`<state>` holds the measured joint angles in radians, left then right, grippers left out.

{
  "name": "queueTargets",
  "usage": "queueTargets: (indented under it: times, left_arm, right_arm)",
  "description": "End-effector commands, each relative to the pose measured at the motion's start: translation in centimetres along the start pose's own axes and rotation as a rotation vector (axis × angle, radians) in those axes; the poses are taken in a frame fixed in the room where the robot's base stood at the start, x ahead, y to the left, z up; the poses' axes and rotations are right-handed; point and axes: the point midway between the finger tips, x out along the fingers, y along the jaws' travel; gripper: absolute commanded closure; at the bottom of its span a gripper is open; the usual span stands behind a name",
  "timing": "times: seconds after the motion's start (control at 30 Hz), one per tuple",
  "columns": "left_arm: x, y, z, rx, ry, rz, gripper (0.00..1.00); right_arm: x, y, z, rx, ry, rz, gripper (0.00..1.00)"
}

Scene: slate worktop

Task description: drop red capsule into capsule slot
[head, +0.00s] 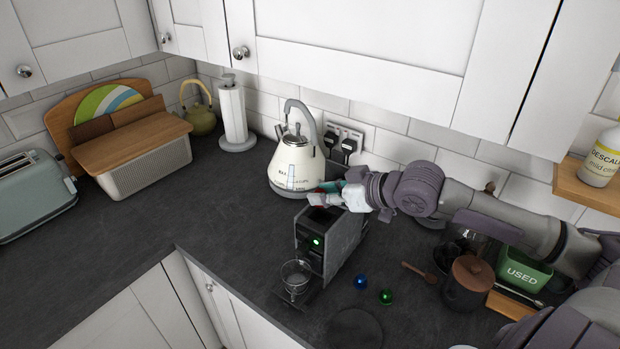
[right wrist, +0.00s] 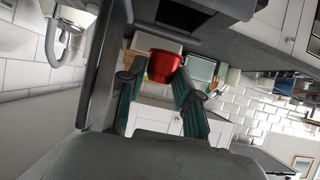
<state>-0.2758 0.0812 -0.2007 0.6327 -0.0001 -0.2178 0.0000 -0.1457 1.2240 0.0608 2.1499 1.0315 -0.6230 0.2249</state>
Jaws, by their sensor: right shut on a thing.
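The red capsule (right wrist: 163,66) is between the fingertips of my right gripper (right wrist: 157,80) in the right wrist view. In the head view this gripper (head: 328,192) is shut on the capsule (head: 316,199), just above the top of the black and grey coffee machine (head: 345,240). The capsule slot (head: 322,214) is the dark opening in the machine's top; its inside is hidden. The capsule appears above the slot, though the exact gap is hard to tell. A green light glows on the machine's front. My left gripper is not in view.
A glass cup (head: 296,278) stands at the machine's front. A cream kettle (head: 296,165) is close behind it. A blue capsule (head: 361,283) and green capsule (head: 386,297) lie to the right, near a wooden spoon (head: 419,271), brown jar (head: 469,282) and green USED bin (head: 524,271).

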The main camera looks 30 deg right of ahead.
Motion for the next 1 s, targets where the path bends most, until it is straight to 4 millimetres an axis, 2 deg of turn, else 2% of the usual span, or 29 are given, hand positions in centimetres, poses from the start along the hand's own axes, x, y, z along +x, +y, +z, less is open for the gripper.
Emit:
queueTargets:
  times: [0.07,0.17,0.33,0.47,0.57,0.83,1.0]
  left_arm:
    - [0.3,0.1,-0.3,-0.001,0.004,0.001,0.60]
    - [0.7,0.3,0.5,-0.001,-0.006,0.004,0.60]
    - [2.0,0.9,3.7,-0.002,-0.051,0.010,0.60]
    - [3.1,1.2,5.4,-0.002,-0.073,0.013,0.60]
    - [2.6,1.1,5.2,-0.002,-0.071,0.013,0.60]
    - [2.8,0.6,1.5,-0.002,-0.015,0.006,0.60]
    - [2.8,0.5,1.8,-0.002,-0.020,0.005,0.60]
  right_arm:
    - [0.1,0.0,0.2,0.000,0.000,0.000,0.78]
    - [0.3,0.0,0.6,0.000,0.000,0.000,0.78]
    - [0.9,0.0,1.7,0.000,-0.001,0.000,0.78]
    - [1.4,-0.1,2.7,-0.001,-0.001,0.000,0.78]
    - [1.6,0.0,2.9,0.002,0.000,0.000,0.78]
    - [1.9,0.0,3.4,0.000,0.000,0.000,0.79]
    - [1.8,0.0,3.4,0.000,-0.001,0.000,0.79]
